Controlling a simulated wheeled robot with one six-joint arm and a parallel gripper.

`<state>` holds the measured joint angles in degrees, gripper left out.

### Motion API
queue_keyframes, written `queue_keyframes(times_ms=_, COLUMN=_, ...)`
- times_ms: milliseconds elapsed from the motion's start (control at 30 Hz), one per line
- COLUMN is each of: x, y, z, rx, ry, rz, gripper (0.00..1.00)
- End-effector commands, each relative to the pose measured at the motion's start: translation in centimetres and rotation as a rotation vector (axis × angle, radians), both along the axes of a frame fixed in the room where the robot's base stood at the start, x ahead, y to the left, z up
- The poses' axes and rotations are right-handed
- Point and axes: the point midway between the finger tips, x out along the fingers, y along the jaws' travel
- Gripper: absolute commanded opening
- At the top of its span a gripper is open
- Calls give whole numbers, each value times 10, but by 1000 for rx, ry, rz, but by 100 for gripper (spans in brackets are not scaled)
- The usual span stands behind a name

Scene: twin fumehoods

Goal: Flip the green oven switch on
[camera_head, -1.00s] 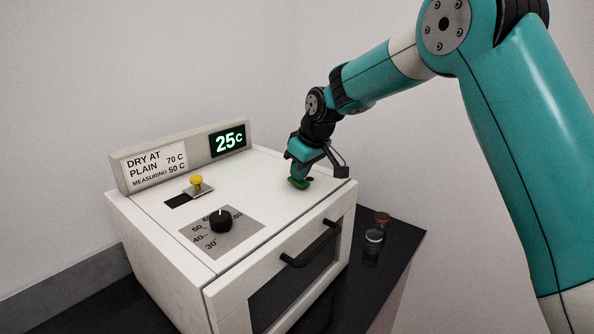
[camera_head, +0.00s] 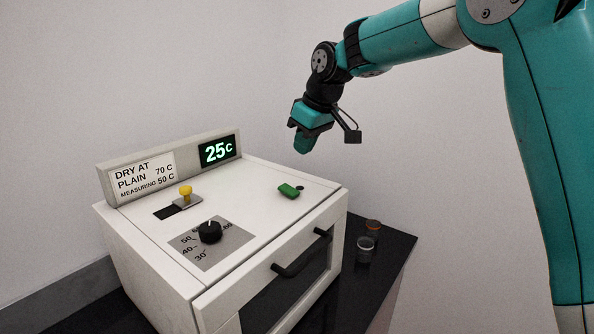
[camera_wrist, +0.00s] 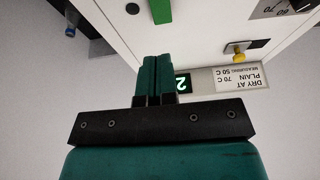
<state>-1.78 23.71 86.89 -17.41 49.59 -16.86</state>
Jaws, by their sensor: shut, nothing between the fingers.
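The green switch (camera_head: 289,191) is on the oven's white top (camera_head: 250,200), near the right side. A small dark round spot lies just to its right. My gripper (camera_head: 303,146) is in the air above and behind the switch, clear of it, with its fingers shut and empty. In the wrist view the closed fingers (camera_wrist: 158,65) point toward the oven top, and the green switch (camera_wrist: 161,10) shows at the upper edge, apart from them. The oven display (camera_head: 219,151) reads 25C.
A yellow-topped slider (camera_head: 185,191) and a black dial (camera_head: 209,232) are on the oven's left part. The sign (camera_head: 146,176) reads dry at plain 70 C, measuring 50 C. The door handle (camera_head: 302,255) sticks out in front. Small jars (camera_head: 366,246) stand on the black bench at right.

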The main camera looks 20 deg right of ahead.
Motion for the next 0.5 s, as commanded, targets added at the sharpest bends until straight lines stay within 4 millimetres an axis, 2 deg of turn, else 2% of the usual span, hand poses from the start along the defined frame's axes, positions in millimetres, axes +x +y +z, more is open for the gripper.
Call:
queue_keyframes(times_ms=200, x=-8, y=-6, z=26, rx=0, ry=-3, rz=1, gripper=0)
queue_keyframes(times_ms=500, x=-10, y=-7, z=33, rx=0, ry=-2, rz=1, gripper=0)
